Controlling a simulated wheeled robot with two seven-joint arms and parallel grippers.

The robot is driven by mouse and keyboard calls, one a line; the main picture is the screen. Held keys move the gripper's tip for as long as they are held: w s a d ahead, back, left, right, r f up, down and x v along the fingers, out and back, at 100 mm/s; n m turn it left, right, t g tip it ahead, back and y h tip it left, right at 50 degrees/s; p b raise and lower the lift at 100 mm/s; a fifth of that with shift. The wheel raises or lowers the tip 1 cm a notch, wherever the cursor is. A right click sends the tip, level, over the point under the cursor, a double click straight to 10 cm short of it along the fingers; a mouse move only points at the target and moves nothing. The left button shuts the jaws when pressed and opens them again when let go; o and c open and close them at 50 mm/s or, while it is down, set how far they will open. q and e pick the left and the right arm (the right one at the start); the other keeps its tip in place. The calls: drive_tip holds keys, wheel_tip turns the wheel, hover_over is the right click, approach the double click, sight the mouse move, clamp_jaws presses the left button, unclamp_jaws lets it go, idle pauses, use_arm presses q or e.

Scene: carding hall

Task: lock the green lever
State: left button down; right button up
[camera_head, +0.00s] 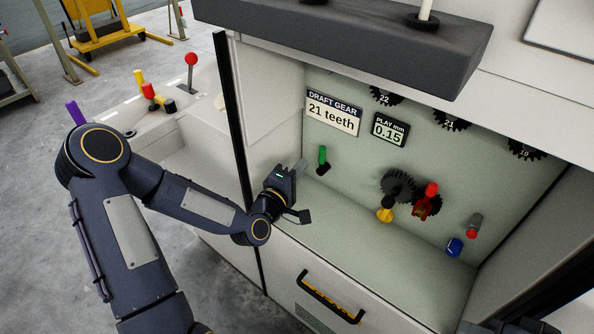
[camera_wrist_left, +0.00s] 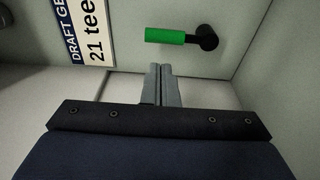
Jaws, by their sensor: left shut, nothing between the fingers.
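The green lever (camera_head: 323,156) is on the pale back wall of the open cabinet, below the "DRAFT GEAR 21 teeth" sign. In the head view its green grip stands upright above a dark pivot. In the left wrist view the green lever (camera_wrist_left: 170,35) lies sideways across the picture, with its black pivot at the right end. My left gripper (camera_head: 301,166) is just to the left of the lever, and a gap shows between them. In the left wrist view its fingers (camera_wrist_left: 161,70) are together, empty, with their tips just short of the green grip. My right gripper cannot be made out.
The draft gear sign (camera_head: 333,111) is above the lever. Dark gears (camera_head: 397,186), a red handle (camera_head: 430,190), a yellow knob (camera_head: 385,215) and a blue knob (camera_head: 454,247) are to the right. The cabinet's floor (camera_head: 345,230) is bare. A dark post (camera_head: 238,150) edges the opening.

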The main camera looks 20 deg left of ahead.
sight(324, 159)
use_arm(q)
drive_tip(key=x, duration=0.6)
idle(0.3)
drive_tip(key=shift+d+m+b, duration=0.2)
drive_tip(key=shift+m+b, duration=0.2)
drive_tip(key=shift+b, duration=0.05)
